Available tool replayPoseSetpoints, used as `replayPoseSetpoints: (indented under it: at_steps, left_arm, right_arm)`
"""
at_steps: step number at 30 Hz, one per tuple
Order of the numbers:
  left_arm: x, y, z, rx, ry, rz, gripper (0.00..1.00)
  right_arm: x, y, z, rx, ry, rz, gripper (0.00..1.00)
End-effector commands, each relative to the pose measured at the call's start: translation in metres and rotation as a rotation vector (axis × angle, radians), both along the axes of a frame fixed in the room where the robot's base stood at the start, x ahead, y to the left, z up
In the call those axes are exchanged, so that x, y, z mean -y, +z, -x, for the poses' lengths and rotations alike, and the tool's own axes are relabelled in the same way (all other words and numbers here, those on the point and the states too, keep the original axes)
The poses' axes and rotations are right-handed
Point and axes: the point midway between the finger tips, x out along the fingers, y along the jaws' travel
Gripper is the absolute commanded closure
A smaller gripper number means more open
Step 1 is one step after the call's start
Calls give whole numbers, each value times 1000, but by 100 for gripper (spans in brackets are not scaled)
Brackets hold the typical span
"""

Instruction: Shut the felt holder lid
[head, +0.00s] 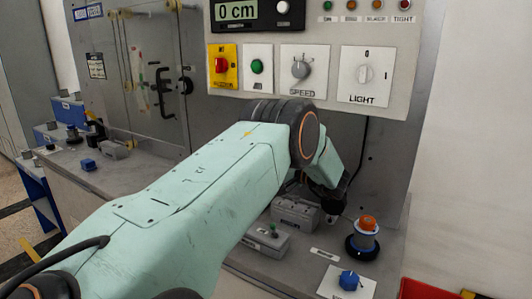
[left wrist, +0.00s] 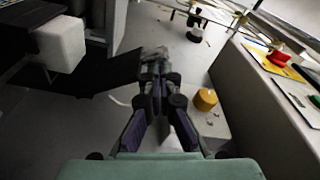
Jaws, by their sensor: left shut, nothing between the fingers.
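My left gripper (head: 333,203) is small and partly hidden behind my wrist in the head view, low over the bench near the grey boxes. In the left wrist view its fingers (left wrist: 154,62) are together and empty, in front of a blurred grey thing. Two low grey boxes stand on the bench: a front one (head: 256,241) with a green knob, and one behind it (head: 293,214). I cannot tell which thing is the felt holder or how its lid stands. A dark flat panel (left wrist: 108,76) lies left of the fingers. My right gripper is not in view.
An orange-topped blue and grey post (head: 366,237) and a blue knob (head: 349,280) on a white plate stand at right. A control panel (head: 325,92) hangs above. The wrist view shows a white block (left wrist: 60,43) and a yellow knob (left wrist: 205,100).

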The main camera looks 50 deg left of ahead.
Motion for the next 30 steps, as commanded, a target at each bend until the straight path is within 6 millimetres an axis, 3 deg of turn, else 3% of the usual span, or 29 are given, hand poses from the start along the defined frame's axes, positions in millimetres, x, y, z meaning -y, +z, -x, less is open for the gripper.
replayPoseSetpoints:
  at_steps: [23,30]
  left_arm:
    - [3,-3,1,0,-1,0,100]
    - [28,-4,-4,-2,-5,0,100]
  right_arm:
    - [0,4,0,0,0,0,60]
    - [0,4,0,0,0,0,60]
